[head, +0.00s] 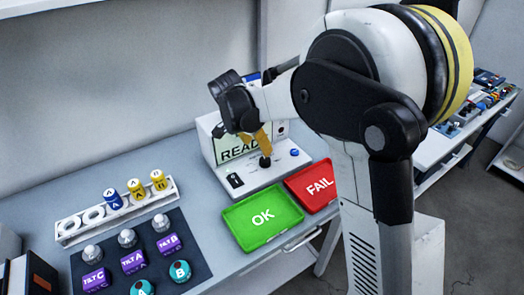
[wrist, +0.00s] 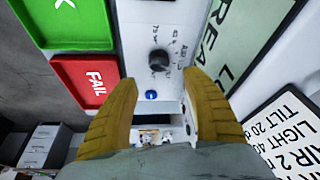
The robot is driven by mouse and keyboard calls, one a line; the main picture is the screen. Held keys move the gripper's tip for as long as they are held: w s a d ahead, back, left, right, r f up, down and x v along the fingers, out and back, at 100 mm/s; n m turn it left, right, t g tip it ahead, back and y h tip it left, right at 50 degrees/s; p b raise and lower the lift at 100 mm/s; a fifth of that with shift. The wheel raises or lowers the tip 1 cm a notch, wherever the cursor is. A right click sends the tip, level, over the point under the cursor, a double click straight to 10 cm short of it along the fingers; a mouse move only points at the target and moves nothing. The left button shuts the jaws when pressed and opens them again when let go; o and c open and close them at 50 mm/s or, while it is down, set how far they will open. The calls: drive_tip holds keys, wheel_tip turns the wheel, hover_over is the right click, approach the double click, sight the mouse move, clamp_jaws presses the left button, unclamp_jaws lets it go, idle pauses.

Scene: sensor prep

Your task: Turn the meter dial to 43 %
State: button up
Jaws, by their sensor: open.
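I cannot read the dial's setting. My gripper (head: 262,146) is above the panel, pointing down near the dial. In the wrist view my open yellow fingers (wrist: 160,80) are apart and empty, and the dial lies just beyond the gap between their tips, untouched as far as I can tell.
A blue button (wrist: 151,95) and a black switch (head: 235,180) are on the panel. A green OK tray (head: 240,232) and a red FAIL tray (head: 323,200) lie in front. A white rack (head: 70,229) and a dark mat (head: 192,262) with several sensors are at left.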

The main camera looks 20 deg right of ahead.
sight(265, 159)
drive_tip(key=b+x, duration=0.3)
drive_tip(key=x, duration=0.6)
drive_tip(key=shift+s+d+f, duration=0.1)
drive_tip(key=shift+f, duration=0.25)
drive_tip(key=shift+c, duration=0.4)
drive_tip(key=c, duration=1.1)
